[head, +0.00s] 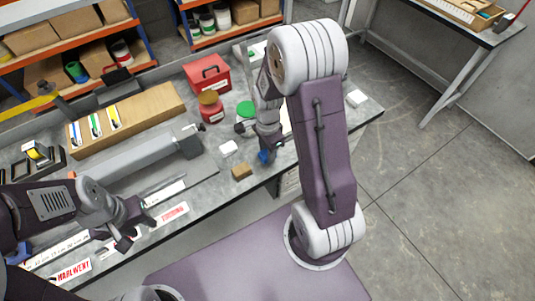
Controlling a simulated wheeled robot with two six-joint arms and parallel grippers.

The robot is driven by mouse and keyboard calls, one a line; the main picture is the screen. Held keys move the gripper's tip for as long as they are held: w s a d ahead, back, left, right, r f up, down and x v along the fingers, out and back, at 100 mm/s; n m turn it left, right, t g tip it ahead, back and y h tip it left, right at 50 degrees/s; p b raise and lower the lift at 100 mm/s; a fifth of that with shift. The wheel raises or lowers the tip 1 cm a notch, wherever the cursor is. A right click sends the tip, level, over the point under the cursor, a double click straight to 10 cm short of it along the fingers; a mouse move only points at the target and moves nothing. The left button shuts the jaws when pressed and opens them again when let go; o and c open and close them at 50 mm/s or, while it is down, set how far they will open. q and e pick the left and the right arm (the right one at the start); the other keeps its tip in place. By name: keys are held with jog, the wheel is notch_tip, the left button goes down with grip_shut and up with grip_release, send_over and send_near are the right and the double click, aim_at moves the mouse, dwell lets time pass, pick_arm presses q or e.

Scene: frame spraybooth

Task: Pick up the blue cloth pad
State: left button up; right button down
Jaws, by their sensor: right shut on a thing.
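The blue cloth pad (264,157) shows as a small blue patch at the tip of my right gripper (267,148), near the bench's front edge. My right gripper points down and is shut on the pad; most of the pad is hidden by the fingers. I cannot tell whether the pad still touches the bench. My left gripper (136,231) is over the front left part of the bench, above the label strips, far from the pad. Its fingers look spread, with nothing between them.
The grey bench (215,180) holds a tan block (242,172), a white block (228,148), a red pot (211,108), a red toolbox (208,74) and a green-lidded jar (245,110). A wooden rack (150,115) stands at the back left. Open floor lies to the right.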

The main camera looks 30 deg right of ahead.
notch_tip(320, 180, up, 2)
jog(key=shift+w, duration=0.1)
jog(key=s+d+r, duration=0.1)
jog(key=s+r, duration=0.6)
jog(key=s, duration=0.4)
jog(key=shift+s+d, duration=0.4)
